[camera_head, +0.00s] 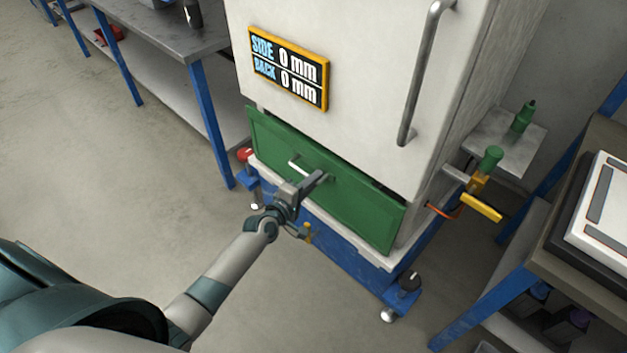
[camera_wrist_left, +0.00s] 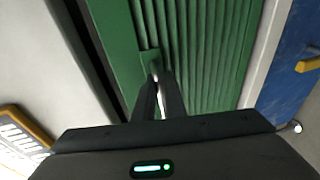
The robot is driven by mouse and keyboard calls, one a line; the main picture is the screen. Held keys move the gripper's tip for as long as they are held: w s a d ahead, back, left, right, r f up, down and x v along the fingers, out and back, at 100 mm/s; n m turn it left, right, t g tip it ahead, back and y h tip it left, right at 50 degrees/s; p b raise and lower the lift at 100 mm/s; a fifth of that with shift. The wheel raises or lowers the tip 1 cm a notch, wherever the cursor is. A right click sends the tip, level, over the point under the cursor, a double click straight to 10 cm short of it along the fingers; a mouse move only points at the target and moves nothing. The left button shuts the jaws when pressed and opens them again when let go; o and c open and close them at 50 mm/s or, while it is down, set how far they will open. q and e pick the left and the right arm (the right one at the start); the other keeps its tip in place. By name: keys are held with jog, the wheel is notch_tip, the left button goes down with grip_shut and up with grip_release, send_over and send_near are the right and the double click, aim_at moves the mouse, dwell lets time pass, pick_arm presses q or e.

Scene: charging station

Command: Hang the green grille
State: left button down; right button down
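The green grille (camera_head: 362,207) is a ribbed green panel with a light bar handle (camera_head: 298,167). It sits across the lower front of the white cabinet (camera_head: 360,120), above the blue base. In the left wrist view the grille (camera_wrist_left: 215,45) fills the middle, its ribs running up the picture. My left gripper (camera_head: 322,177) reaches the grille's handle from the front. In the left wrist view its two dark fingers (camera_wrist_left: 158,92) are close together with the pale handle between them. They partly hide the handle. My right gripper is not in view.
A display (camera_head: 289,68) on the cabinet reads SIDE 0 mm and BACK 0 mm. The blue wheeled base (camera_head: 335,235) is below. Workbenches stand at left (camera_head: 165,40) and right (camera_head: 590,140). Yellow and green handles (camera_head: 482,205) stick out at the cabinet's right. Floor at left is clear.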

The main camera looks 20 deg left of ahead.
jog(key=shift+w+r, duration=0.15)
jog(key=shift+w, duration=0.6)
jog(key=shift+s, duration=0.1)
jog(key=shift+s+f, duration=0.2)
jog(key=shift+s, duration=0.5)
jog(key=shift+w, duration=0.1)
pick_arm(q)
jog(key=shift+f, duration=0.1)
jog(key=shift+r, duration=0.2)
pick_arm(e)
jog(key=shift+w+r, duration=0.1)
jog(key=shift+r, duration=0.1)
pick_arm(q)
jog(key=shift+r, duration=0.1)
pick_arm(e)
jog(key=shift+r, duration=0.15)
